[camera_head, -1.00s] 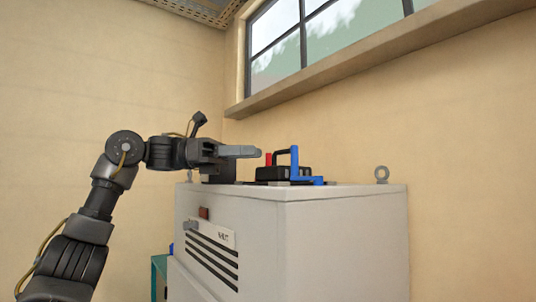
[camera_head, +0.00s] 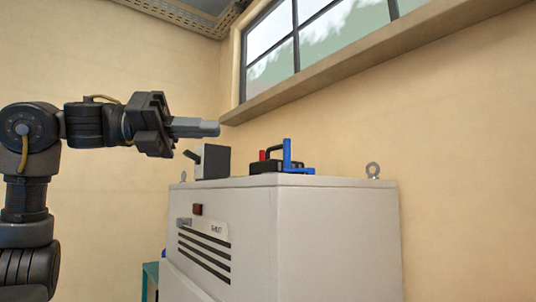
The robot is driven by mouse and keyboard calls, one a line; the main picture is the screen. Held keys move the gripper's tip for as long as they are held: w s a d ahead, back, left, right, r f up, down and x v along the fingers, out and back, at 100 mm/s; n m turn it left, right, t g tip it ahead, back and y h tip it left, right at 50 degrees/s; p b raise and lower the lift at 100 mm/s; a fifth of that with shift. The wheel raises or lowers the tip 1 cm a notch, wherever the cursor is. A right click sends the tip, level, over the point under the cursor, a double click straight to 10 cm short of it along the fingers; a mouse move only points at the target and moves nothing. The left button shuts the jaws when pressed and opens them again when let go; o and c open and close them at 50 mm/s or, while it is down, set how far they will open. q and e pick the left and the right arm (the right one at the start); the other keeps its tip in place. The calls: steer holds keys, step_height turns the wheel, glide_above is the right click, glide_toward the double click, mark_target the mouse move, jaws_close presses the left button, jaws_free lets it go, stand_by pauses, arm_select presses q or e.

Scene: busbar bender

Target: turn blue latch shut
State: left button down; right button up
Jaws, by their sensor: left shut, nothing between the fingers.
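The blue latch (camera_head: 288,158) stands upright on top of the grey cabinet (camera_head: 320,210), at the right side of a black tool with a handle (camera_head: 268,164). A small red part (camera_head: 262,155) shows at the tool's left. My left gripper (camera_head: 212,128) is shut and empty. It points right and appears left of the tool and higher in the picture, apart from the latch. My right gripper is not in view.
A dark box with a small lever (camera_head: 213,162) stands on the cabinet top, left of the tool. A lifting eye (camera_head: 373,170) sticks up at the right. The window sill (camera_head: 350,65) runs along the wall above.

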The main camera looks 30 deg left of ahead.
arm_select(q)
steer(key=w+d+n+t+p, duration=0.1)
steer(key=w+n, duration=0.2)
steer(key=n, duration=0.2)
steer(key=w+d+n+t+y+p, duration=0.1)
steer(key=w+d+n, duration=0.1)
steer(key=n, duration=0.3)
steer(key=w+d+n+t+y+p, duration=0.1)
steer(key=w+d+n+p, duration=0.1)
steer(key=w+n, duration=0.1)
steer(key=shift+w+d+f+n, duration=0.15)
steer(key=shift+w+f+n, duration=0.15)
steer(key=shift+n, duration=0.6)
steer(key=w+p, duration=0.2)
steer(key=w, duration=0.1)
steer(key=shift+w, duration=0.1)
steer(key=shift+w+a+f, duration=0.2)
steer(key=shift+w, duration=0.3)
steer(key=shift+d, duration=0.15)
